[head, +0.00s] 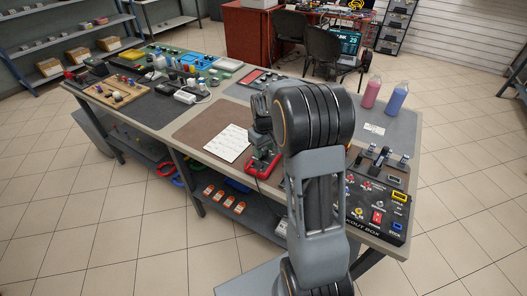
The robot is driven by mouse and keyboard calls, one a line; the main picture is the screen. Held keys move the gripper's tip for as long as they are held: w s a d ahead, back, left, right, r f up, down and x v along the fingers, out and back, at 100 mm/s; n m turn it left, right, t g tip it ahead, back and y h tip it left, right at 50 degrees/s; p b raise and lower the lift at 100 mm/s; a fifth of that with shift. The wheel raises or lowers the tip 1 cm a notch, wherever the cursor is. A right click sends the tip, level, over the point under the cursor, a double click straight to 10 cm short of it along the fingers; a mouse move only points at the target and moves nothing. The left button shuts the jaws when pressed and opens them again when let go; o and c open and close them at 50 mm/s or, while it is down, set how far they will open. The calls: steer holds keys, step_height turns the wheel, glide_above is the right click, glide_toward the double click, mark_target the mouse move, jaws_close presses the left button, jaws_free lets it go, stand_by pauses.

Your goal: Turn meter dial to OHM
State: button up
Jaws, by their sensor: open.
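A red meter (255,170) lies near the front edge of the workbench, just right of a white printed sheet. My gripper (262,151) is pointed down over the meter's upper part. The gripper is open. The dial is hidden behind the gripper, so its setting cannot be read. I cannot tell whether the fingers touch the dial or stand around it.
The white sheet (226,143) lies on a brown mat left of the meter. A black breakout box (376,236) with switches and sockets is at the right. Pink (372,92) and blue (396,98) bottles stand behind. Small parts crowd the bench's left end.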

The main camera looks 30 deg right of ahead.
steer(key=shift+f, duration=0.55)
steer(key=c, duration=0.6)
steer(key=shift+a, duration=0.1)
steer(key=shift+c, duration=0.2)
